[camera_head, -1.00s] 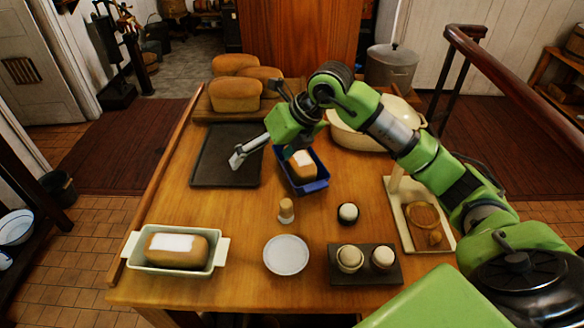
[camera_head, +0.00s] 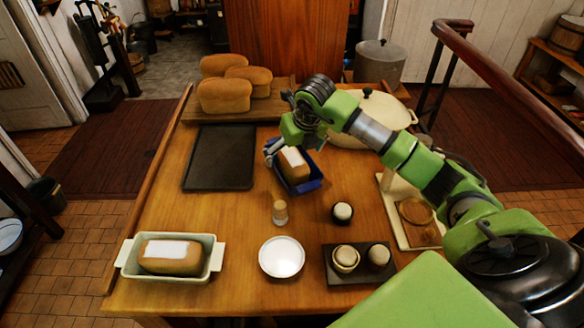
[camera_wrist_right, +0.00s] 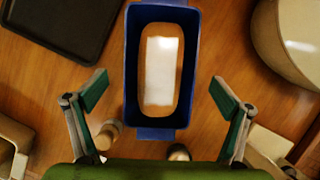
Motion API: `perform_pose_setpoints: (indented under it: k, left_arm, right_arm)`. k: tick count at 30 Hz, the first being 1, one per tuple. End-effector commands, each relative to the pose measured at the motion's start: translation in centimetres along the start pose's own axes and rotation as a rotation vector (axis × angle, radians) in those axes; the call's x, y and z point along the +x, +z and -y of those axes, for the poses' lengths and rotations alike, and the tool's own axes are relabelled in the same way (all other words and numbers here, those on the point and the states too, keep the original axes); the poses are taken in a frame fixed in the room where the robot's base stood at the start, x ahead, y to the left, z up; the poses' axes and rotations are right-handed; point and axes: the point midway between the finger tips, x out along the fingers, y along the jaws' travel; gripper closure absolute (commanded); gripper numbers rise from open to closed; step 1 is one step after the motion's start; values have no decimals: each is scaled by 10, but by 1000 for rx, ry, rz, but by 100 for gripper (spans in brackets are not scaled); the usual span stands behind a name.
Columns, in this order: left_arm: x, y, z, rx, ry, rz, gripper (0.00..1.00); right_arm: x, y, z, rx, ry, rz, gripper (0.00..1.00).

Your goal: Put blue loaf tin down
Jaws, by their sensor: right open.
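The blue loaf tin (camera_head: 313,183) stands on the wooden table just right of the dark flat tray. A loaf with a white top patch (camera_head: 294,164) lies in it. My right gripper (camera_head: 284,146) is over the tin's far end, partly hiding it. In the right wrist view its open fingers (camera_wrist_right: 158,92) are spread to either side of the blue tin (camera_wrist_right: 131,65), with a gap on each side. My left gripper is not in view.
The dark tray (camera_head: 218,158) is empty. Loaves (camera_head: 225,95) sit on a board at the back. A cream pot (camera_head: 375,110) stands right of the tin. A small shaker (camera_head: 280,212), a dark-based cup (camera_head: 342,213) and a white plate (camera_head: 282,257) are nearer. A pale loaf tin (camera_head: 128,257) stands front left.

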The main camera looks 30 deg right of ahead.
Motion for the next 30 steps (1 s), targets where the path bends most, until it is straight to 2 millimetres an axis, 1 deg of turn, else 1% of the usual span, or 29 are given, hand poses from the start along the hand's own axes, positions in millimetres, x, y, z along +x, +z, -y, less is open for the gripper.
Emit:
perform_pose_setpoints:
  k: [1, 4, 6, 9, 16, 17, 18, 20, 21, 22, 23, 30]
  left_arm:
    - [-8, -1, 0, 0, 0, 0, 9]
    - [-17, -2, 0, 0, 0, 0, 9]
    - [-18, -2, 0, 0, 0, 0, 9]
    - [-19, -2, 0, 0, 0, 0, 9]
    - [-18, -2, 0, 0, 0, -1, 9]
    - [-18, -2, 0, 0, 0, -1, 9]
    - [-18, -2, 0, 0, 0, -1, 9]
    - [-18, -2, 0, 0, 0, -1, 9]
    - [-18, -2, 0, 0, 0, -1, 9]
    - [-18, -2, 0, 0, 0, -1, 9]
    - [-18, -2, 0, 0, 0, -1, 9]
    - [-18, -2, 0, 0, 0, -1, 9]
  right_arm:
    - [6, -2, 0, 2, 1, -7, 6]
    - [21, -3, 0, 1, 1, -8, 6]
    - [32, -2, 0, 2, 2, -5, 6]
    - [41, -2, 0, 0, 2, -3, 6]
    - [44, -2, 0, 0, 1, -1, 6]
    - [44, -2, 0, 0, 1, -1, 8]
    - [44, -2, 0, 0, 1, -2, 19]
    - [44, -2, 0, 0, 1, -1, 34]
    - [44, -2, 0, 0, 1, -1, 45]
    - [44, -2, 0, 0, 1, -1, 52]
    - [44, -2, 0, 0, 1, -1, 54]
    - [42, 0, 0, 0, 2, 3, 54]
